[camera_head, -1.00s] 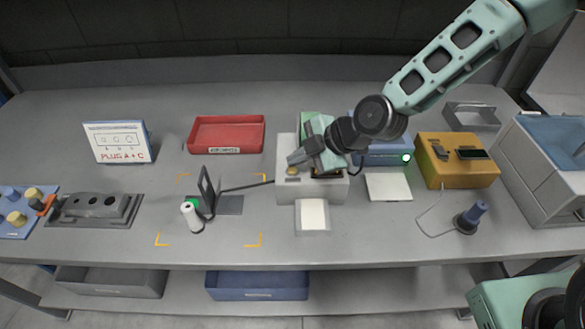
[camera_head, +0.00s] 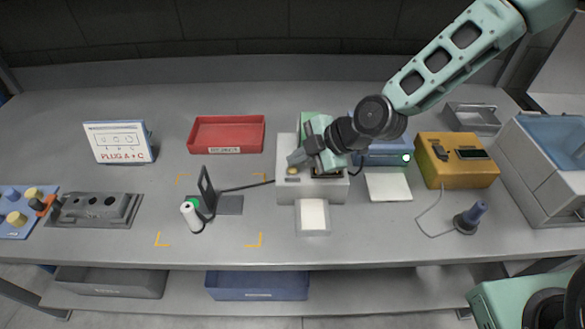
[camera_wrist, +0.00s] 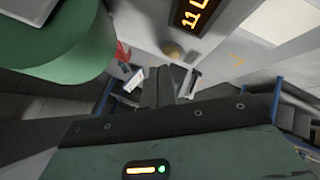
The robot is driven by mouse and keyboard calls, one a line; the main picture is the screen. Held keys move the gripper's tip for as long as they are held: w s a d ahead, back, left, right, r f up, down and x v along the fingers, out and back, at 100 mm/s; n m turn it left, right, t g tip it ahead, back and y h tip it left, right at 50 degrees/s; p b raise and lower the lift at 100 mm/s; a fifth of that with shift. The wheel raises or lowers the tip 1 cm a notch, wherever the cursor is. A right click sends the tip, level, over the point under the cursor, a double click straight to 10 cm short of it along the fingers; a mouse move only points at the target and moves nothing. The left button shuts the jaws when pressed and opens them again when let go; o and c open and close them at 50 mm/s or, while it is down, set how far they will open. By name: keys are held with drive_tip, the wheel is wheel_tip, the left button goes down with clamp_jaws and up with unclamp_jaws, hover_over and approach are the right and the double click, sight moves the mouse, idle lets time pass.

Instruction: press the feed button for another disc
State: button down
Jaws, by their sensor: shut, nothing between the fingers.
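The light grey feeder box (camera_head: 285,190) stands at the middle of the bench. A small brass-coloured round button (camera_head: 291,170) sits on its top left; it also shows as a dome in the wrist view (camera_wrist: 172,50). My gripper (camera_head: 296,158) is over the box, shut and empty, with its fingertips just behind and above the button. The wrist view shows the shut fingers (camera_wrist: 165,82) pointing towards the dome, with a gap in the picture. A green cylinder (camera_head: 308,122) rises at the back of the box, partly hidden by my gripper.
A lit display (camera_wrist: 195,14) is close in the wrist view. A white pad (camera_head: 313,215) lies in front of the box. A red tray (camera_head: 226,134) and a hinged dark stand (camera_head: 229,205) are to the left. A blue box (camera_head: 385,157) and a yellow box (camera_head: 460,172) are to the right.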

drive_tip(key=shift+f, duration=0.15)
drive_tip(key=shift+f+b, duration=0.3)
drive_tip(key=shift+b, duration=0.15)
drive_tip(key=shift+f+b, duration=0.35)
drive_tip(key=shift+f, duration=0.05)
idle(0.4)
drive_tip(key=shift+r, duration=0.15)
drive_tip(key=shift+r+p, duration=0.55)
drive_tip(key=shift+r, duration=0.15)
wheel_tip(320, 180, up, 5)
drive_tip(key=p, duration=0.3)
idle(0.4)
